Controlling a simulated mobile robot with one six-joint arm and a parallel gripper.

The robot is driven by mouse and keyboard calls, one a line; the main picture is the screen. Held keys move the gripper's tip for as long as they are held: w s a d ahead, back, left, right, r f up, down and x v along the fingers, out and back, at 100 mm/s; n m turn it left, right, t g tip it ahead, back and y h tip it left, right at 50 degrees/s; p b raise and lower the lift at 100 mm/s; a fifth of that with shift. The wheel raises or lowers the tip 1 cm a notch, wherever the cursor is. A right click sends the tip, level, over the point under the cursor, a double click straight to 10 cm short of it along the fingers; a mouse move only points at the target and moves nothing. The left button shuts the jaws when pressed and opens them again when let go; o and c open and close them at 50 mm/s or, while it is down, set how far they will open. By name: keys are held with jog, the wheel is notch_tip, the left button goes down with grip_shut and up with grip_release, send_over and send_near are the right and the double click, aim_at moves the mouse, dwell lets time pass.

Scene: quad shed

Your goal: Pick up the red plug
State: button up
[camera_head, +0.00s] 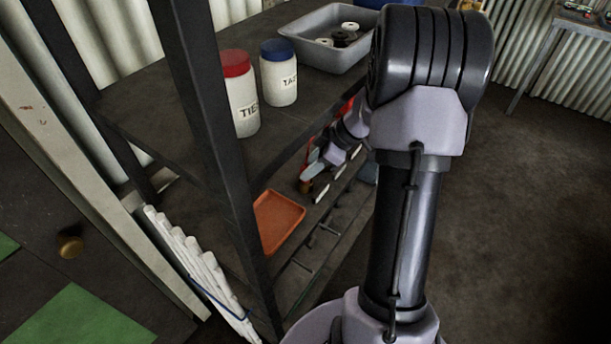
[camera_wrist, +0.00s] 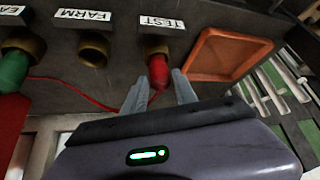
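The red plug (camera_wrist: 158,72) sits in the brass socket (camera_wrist: 155,46) under the TEST label, which appears upside down in the wrist view. My gripper (camera_wrist: 160,82) is open, with one finger on each side of the plug's near end. I cannot tell whether either finger touches it. In the head view my gripper (camera_head: 312,172) reaches in under the shelf top, and the red plug cannot be made out there.
An empty brass socket (camera_wrist: 93,48) is under the FARM label, left of TEST. A green plug (camera_wrist: 14,70) is further left. A red cord (camera_wrist: 80,92) runs along the panel. An orange tray (camera_wrist: 190,72) lies close right. Two lidded jars (camera_head: 241,105) stand on the shelf top (camera_head: 180,135).

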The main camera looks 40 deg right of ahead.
grip_shut()
